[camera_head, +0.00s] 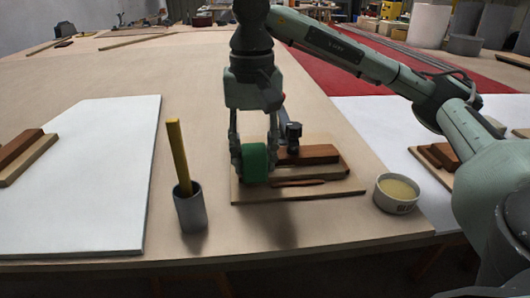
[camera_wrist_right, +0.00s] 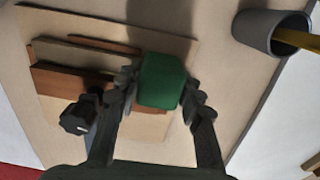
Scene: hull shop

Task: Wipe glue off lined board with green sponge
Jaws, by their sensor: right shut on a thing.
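My right gripper (camera_head: 256,152) comes down over a thin tan board (camera_head: 246,195) and is shut on a green sponge (camera_head: 255,163). The sponge also shows between the fingers in the right wrist view (camera_wrist_right: 162,80), over the tan board (camera_wrist_right: 150,42). I cannot tell whether the sponge touches the board or hovers just above it. Brown wooden strips (camera_head: 310,154) lie on the board to the right of the sponge. I cannot make out any glue on the board; the sponge and fingers hide part of it. My left gripper is not in view.
A grey cup (camera_head: 190,210) with a yellow stick (camera_head: 178,155) stands left of the board. A white bowl (camera_head: 396,205) of yellowish stuff stands right. White panels (camera_head: 80,200) lie at both sides.

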